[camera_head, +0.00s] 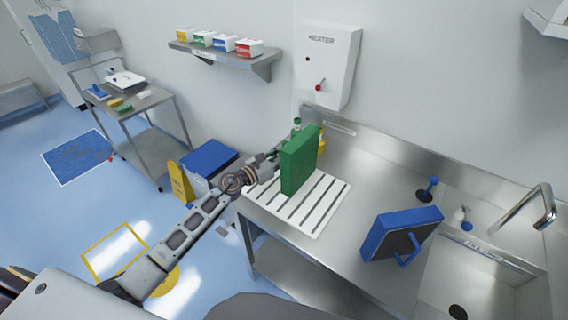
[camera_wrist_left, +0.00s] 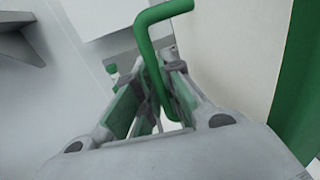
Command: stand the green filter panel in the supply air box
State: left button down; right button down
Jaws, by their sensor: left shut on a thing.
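The green filter panel (camera_head: 300,160) is upright above the counter, in front of the back wall. Its lower edge overlaps the white slatted rack (camera_head: 325,208) in the head view; I cannot tell whether it touches. My left gripper (camera_head: 272,160) is at the panel's left side. In the left wrist view, my left gripper (camera_wrist_left: 158,85) is shut on the panel's green bent handle (camera_wrist_left: 163,13). The panel's pale face (camera_wrist_left: 235,45) and green edge (camera_wrist_left: 300,75) fill the right of that view. I cannot make out a supply air box. My right gripper is out of view.
A blue panel (camera_head: 378,236) with a handle leans on the steel counter (camera_head: 345,258) at right, near the sink (camera_head: 485,285) and tap (camera_head: 540,205). Green and yellow bottles (camera_head: 321,142) stand behind the green panel. A blue-lidded bin (camera_head: 208,158) stands left of the counter.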

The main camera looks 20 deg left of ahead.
pick_arm(q)
jog(key=shift+f+b, duration=0.4)
jog(key=shift+f, duration=0.35)
jog(key=shift+f+b, duration=0.35)
jog(key=shift+f, duration=0.75)
jog(key=shift+f, duration=0.1)
jog(key=c, duration=1.5)
grip_release()
jog(key=shift+c, duration=0.2)
